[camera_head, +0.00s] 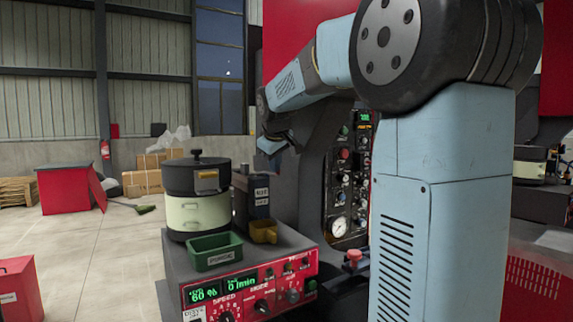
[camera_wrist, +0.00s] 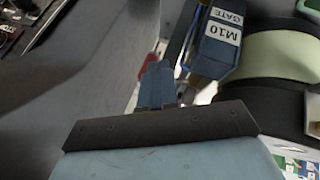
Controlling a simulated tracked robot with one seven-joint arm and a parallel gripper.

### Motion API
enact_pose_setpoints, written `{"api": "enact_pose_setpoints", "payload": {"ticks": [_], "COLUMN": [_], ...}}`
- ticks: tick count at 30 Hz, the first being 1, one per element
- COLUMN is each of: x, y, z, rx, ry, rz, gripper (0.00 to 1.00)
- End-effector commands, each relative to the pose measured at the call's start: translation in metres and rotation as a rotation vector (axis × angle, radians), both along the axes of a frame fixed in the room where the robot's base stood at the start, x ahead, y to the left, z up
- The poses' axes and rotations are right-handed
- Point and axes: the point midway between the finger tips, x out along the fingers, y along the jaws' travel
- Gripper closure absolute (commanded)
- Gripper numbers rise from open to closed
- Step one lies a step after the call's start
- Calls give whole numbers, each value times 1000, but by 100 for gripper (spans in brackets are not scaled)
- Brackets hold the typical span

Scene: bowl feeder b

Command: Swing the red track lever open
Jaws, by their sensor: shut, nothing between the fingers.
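A small red part (camera_wrist: 149,60), probably the track lever, shows in the wrist view just beyond my fingertips. Most of it is hidden behind them, and I cannot tell whether they touch. My gripper (camera_wrist: 158,68) is shut and empty, left of the blue-grey box labelled M10 GATE (camera_wrist: 220,38). In the head view my gripper (camera_head: 270,146) hangs above the machine, near the dark labelled box (camera_head: 262,192). I cannot make out the lever in the head view.
The round bowl feeder (camera_head: 198,205) stands left of the labelled box. A green bin (camera_head: 215,252) and a yellow scoop-like tray (camera_head: 264,232) sit in front. A red control panel (camera_head: 250,293) faces forward. A dark gauge panel (camera_head: 348,185) rises behind on the right.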

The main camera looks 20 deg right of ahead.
Motion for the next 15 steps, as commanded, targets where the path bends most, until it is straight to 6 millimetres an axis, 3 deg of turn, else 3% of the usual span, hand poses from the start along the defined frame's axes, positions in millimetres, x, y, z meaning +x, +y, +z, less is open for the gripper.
{"api": "enact_pose_setpoints", "payload": {"ticks": [15], "x": [11], "y": [-22], "z": [0], "rx": [0], "ry": [1], "rz": [12], "gripper": [100]}}
